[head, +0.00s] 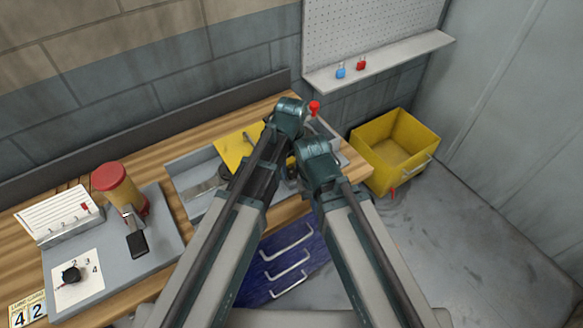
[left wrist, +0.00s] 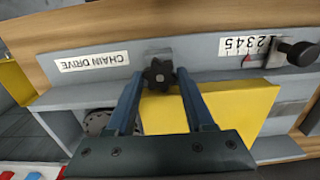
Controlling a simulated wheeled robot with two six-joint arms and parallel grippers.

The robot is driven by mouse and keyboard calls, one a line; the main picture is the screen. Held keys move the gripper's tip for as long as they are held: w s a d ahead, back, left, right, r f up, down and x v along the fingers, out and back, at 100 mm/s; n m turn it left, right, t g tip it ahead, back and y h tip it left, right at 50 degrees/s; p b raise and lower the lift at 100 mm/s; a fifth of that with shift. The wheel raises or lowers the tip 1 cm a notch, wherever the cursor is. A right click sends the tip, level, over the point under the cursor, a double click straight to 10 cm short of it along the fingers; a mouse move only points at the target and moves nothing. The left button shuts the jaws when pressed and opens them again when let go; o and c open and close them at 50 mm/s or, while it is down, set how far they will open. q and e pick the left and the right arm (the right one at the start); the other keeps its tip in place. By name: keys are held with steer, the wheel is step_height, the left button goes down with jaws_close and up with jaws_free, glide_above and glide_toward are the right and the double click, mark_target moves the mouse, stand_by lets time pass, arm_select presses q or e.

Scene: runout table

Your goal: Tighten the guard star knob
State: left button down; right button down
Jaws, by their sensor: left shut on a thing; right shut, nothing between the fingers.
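The black star knob (left wrist: 158,76) sits at the upper edge of the yellow guard (left wrist: 210,108) in the left wrist view. My left gripper (left wrist: 160,82) has one finger on each side of the knob and is shut on it. In the head view the yellow guard (head: 238,147) lies on the grey machine tray, and my left arm hides the knob. My right gripper (head: 294,172) is lower, beside the machine, shut and empty; my arm links mostly cover it.
A "CHAIN DRIVE" label (left wrist: 94,62), a number scale (left wrist: 245,44) and a black side knob (left wrist: 298,52) lie near the star knob. A yellow bin (head: 393,150) stands right of the bench. A red-topped cylinder (head: 118,188) stands left. Padlocks (head: 361,64) sit on the shelf.

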mark_target(291, 171)
arm_select(q)
steer(key=shift+m, duration=1.6)
steer(key=shift+c, duration=1.4)
jaws_free()
steer(key=shift+r, duration=0.1)
step_height(291, 171, up, 14)
steer(key=p, duration=1.3)
steer(key=shift+f+p, duration=0.2)
steer(key=shift+p, duration=0.2)
